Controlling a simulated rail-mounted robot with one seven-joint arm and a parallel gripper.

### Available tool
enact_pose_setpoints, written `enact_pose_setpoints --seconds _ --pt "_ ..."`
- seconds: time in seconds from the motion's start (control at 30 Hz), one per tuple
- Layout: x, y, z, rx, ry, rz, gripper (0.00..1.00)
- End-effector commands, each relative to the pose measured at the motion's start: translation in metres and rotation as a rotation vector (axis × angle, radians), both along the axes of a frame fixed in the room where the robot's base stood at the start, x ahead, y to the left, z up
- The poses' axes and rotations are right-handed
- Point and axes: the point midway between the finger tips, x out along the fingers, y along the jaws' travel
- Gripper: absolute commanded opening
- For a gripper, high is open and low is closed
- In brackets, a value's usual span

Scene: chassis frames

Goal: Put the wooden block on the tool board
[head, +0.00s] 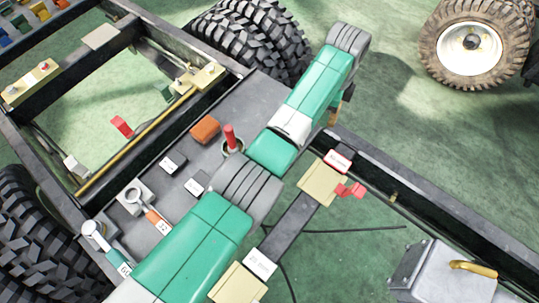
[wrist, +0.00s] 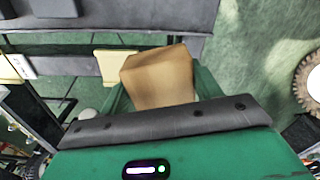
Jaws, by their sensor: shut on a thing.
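A plain tan wooden block (wrist: 158,80) is in the wrist view. It sits between the green fingers of my gripper (wrist: 160,92), which is shut on it. The block's lower part is hidden by the dark edge of my wrist. In the head view my green arm reaches up and right, and its wrist hides most of the gripper; only a small tan-brown patch shows beside it. A dark grey board (head: 178,190) carrying labelled tools lies left of my arm and looks like the tool board. In the head view my gripper is to the right of this board.
On the board are an orange-brown block (head: 205,129), a red-handled tool (head: 230,138) and wrenches with labels. Black chassis rails surround it. Big tyres (head: 265,40) stand behind. A grey metal box (head: 437,272) is at lower right. Green floor shows at right.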

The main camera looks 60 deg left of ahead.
Motion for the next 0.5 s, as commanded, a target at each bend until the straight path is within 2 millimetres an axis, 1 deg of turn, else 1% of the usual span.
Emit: enact_pose_setpoints --seconds 0.03,0.1,0.2,0.3,0.33,0.4,0.5 --pt "-0.014 0.03 -0.021 0.004 -0.001 -0.039 0.39" --pt "-0.032 0.063 -0.028 0.006 0.001 -0.108 0.39" --pt "-0.055 0.097 -0.034 0.008 0.002 -0.184 0.39" --pt "-0.07 0.118 -0.036 0.009 0.003 -0.236 0.39" --pt "-0.074 0.123 -0.036 0.009 0.005 -0.247 0.39" --pt "-0.078 0.128 -0.035 0.009 0.005 -0.264 0.39" --pt "-0.08 0.131 -0.034 0.009 0.004 -0.272 0.39"
